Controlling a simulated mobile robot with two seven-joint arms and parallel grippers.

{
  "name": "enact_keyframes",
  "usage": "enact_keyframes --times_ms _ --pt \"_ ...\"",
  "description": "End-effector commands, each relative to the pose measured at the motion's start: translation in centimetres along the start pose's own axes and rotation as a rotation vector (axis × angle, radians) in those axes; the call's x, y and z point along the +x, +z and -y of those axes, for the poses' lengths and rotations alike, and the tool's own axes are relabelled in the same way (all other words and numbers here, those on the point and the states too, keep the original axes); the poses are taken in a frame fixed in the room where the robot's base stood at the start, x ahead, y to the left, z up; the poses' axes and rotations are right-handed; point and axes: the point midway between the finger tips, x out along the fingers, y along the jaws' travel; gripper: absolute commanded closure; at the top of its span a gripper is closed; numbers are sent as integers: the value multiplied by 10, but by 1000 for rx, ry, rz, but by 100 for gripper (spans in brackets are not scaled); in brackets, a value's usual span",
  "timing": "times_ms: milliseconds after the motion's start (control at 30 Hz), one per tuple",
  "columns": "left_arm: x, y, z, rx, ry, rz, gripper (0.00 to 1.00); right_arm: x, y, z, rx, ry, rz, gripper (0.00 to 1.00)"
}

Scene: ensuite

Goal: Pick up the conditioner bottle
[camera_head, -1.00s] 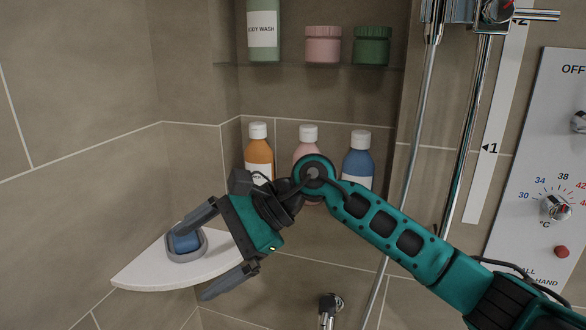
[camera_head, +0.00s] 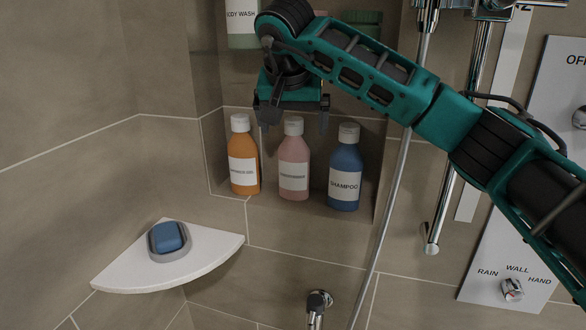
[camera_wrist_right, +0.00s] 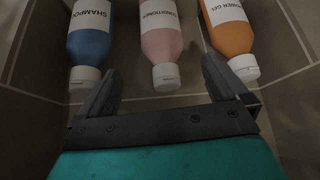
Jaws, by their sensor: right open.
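The conditioner bottle (camera_head: 293,160) is pink with a white cap and stands upright in the lower wall niche, between an orange bottle and a blue one. In the right wrist view, the conditioner bottle (camera_wrist_right: 163,44) shows its label, with its cap toward the gap between my fingers. My right gripper (camera_head: 294,130) is open and empty, pointing down at the conditioner bottle from above. Its fingers appear on either side of the cap in the head view; I cannot tell the exact depth between them. My left gripper is not in view.
The orange shower gel bottle (camera_head: 243,158) and the blue shampoo bottle (camera_head: 345,170) stand close on each side. A shelf above holds a body wash bottle (camera_head: 242,28). A white corner shelf (camera_head: 215,247) bears a blue soap (camera_head: 169,237) in a grey dish. A shower hose (camera_head: 386,215) hangs at right.

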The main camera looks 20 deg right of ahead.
Motion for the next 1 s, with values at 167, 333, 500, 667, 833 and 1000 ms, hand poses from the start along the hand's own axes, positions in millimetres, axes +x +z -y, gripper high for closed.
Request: enact_keyframes --times_ms 167,333,500,667,833,1000 --pt "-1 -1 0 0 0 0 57 20 0 1 2 -2 1 0" --pt "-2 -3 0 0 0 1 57 35 1 2 1 -2 4 0" --pt "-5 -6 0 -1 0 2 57 61 2 4 2 -2 4 0" --pt "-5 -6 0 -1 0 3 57 73 1 4 2 -3 0 0" --pt "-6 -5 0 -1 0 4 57 74 1 4 1 -3 -1 0" --pt "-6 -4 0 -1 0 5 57 74 1 4 1 -3 -1 12"
